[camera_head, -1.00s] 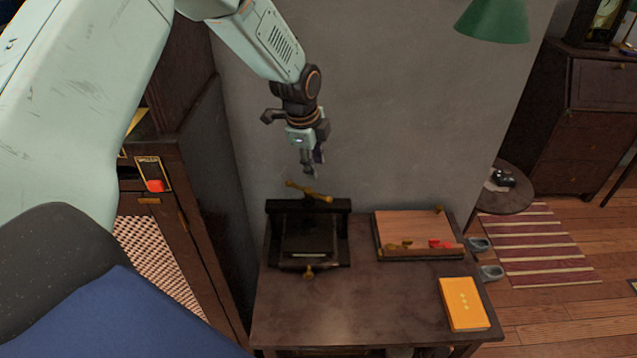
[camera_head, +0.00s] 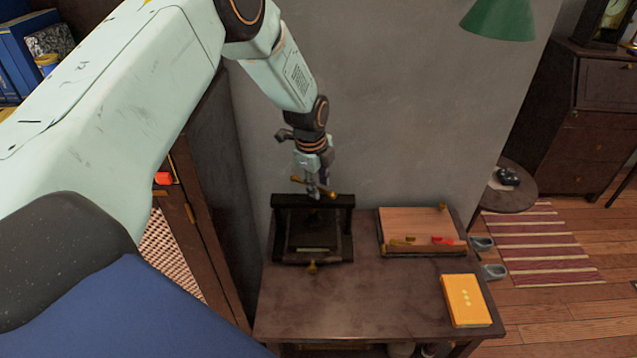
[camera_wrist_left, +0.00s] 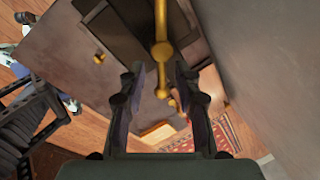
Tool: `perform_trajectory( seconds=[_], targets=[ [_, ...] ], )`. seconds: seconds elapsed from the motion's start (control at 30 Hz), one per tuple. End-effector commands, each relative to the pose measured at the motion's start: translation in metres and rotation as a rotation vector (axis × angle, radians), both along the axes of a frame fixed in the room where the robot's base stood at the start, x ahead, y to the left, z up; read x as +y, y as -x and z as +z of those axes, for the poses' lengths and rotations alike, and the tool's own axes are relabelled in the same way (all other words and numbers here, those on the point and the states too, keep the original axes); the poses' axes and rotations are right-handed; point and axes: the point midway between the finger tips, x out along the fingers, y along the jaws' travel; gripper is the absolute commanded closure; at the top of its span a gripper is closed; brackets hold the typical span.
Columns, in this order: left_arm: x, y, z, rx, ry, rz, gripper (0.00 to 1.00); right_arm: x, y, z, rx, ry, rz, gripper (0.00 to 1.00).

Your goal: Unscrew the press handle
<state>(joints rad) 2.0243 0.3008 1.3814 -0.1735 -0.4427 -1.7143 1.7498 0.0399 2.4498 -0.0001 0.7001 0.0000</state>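The black press (camera_head: 283,228) stands at the back left of the dark table, against the grey wall. Its brass handle (camera_head: 331,194) is a bar with knobbed ends across the top, partly hidden by my left gripper (camera_head: 313,190). In the left wrist view the handle (camera_wrist_left: 162,52) shows a round hub with a bar running between the fingers. My left gripper (camera_wrist_left: 160,72) is open there, one finger on each side of the bar, with gaps showing. Whether a finger touches the handle cannot be told. My right gripper is in neither view.
A wooden board in a dark frame (camera_head: 415,228) with small red and brass pieces lies right of the press. A yellow book (camera_head: 465,300) lies at the front right. The table's (camera_head: 360,305) front middle is clear. A dark cabinet (camera_head: 215,185) stands close on the left.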

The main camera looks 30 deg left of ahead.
Motion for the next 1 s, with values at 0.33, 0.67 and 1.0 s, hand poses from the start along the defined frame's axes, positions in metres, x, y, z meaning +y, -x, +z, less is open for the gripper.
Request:
perform_trajectory(
  seconds=[0.33,0.67,1.0],
  targets=[
    [0.0002,-0.0009,-0.0029,-0.001,0.0,0.001,0.7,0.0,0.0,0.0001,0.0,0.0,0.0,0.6],
    [0.0002,-0.0009,-0.0025,-0.001,0.0,0.001,0.98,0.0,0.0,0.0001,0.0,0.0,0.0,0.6],
    [0.0002,-0.0002,-0.0035,0.001,0.0,0.001,1.0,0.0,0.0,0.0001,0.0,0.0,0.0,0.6]
  ],
)
